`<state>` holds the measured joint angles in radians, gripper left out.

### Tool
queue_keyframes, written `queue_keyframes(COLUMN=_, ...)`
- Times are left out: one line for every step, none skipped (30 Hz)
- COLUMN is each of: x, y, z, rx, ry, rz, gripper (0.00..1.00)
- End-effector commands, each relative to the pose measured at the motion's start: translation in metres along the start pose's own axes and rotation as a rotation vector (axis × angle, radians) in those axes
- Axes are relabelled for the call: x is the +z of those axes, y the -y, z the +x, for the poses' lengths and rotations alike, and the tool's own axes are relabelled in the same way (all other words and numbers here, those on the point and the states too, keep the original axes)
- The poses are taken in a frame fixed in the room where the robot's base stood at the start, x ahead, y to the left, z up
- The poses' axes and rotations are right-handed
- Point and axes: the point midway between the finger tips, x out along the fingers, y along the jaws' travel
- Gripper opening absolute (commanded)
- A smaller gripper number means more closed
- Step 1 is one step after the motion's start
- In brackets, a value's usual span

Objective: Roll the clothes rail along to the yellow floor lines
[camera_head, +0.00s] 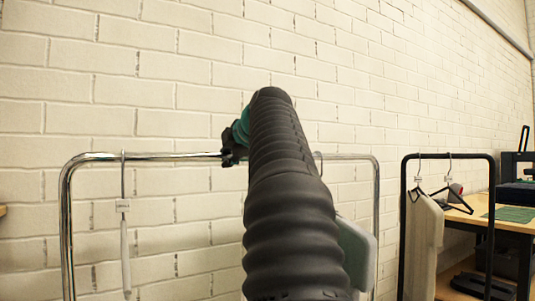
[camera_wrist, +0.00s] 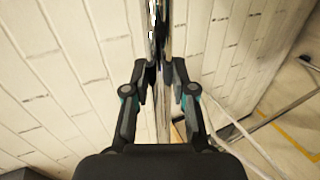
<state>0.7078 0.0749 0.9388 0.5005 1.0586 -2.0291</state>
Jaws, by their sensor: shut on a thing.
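The chrome clothes rail (camera_head: 66,225) stands in front of the brick wall, its top bar running across the head view. My gripper (camera_head: 230,152) is at the middle of that bar, partly hidden by my arm. In the wrist view, my gripper (camera_wrist: 158,78) has its fingers on both sides of the chrome bar (camera_wrist: 158,25) and is shut on it. A hanger with a thin pale garment (camera_head: 126,245) hangs at the rail's left end. A pale grey-green garment (camera_head: 357,255) shows right of my arm. A yellow floor line (camera_wrist: 298,146) shows at the right of the wrist view.
A black rail (camera_head: 491,220) with hangers and a pale garment (camera_head: 424,245) stands to the right, a gap away from the chrome rail. Beyond it is a wooden workbench (camera_head: 480,220) with a green mat (camera_head: 512,214) and dark equipment. The brick wall (camera_head: 120,80) is close behind.

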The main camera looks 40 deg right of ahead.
Motion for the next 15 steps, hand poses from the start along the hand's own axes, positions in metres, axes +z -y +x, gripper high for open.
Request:
queue_keyframes(x=-0.003, y=0.000, z=0.000, rx=0.001, ry=-0.001, rz=-0.001, gripper=0.00)
queue_keyframes(x=-0.005, y=0.000, z=0.000, rx=0.001, ry=-0.002, rz=-0.001, gripper=0.00)
queue_keyframes(x=-0.008, y=0.000, z=0.000, rx=0.001, ry=-0.003, rz=-0.001, gripper=0.00)
queue_keyframes(x=-0.011, y=0.000, z=0.000, rx=0.001, ry=-0.004, rz=-0.001, gripper=0.00)
queue_keyframes(x=-0.014, y=0.000, z=0.000, rx=0.000, ry=-0.005, rz=-0.001, gripper=0.00)
queue_keyframes(x=-0.019, y=0.000, z=0.000, rx=0.000, ry=-0.008, rz=-0.002, gripper=0.00)
queue_keyframes(x=-0.022, y=0.000, z=0.001, rx=0.000, ry=-0.010, rz=-0.002, gripper=0.00)
queue_keyframes(x=-0.025, y=0.000, z=0.001, rx=0.000, ry=-0.011, rz=-0.002, gripper=0.00)
queue_keyframes(x=-0.029, y=0.000, z=0.001, rx=0.000, ry=-0.012, rz=-0.003, gripper=0.00)
queue_keyframes(x=-0.032, y=0.000, z=0.001, rx=0.001, ry=-0.013, rz=-0.003, gripper=0.00)
queue_keyframes(x=-0.034, y=0.000, z=0.000, rx=0.001, ry=-0.013, rz=-0.003, gripper=0.00)
queue_keyframes(x=-0.037, y=0.000, z=0.000, rx=0.002, ry=-0.014, rz=-0.003, gripper=0.00)
queue_keyframes(x=-0.039, y=-0.001, z=0.000, rx=0.002, ry=-0.014, rz=-0.003, gripper=0.00)
queue_keyframes(x=-0.042, y=-0.001, z=0.000, rx=0.002, ry=-0.014, rz=-0.002, gripper=0.00)
queue_keyframes(x=-0.044, y=-0.001, z=0.000, rx=0.002, ry=-0.012, rz=-0.002, gripper=0.00)
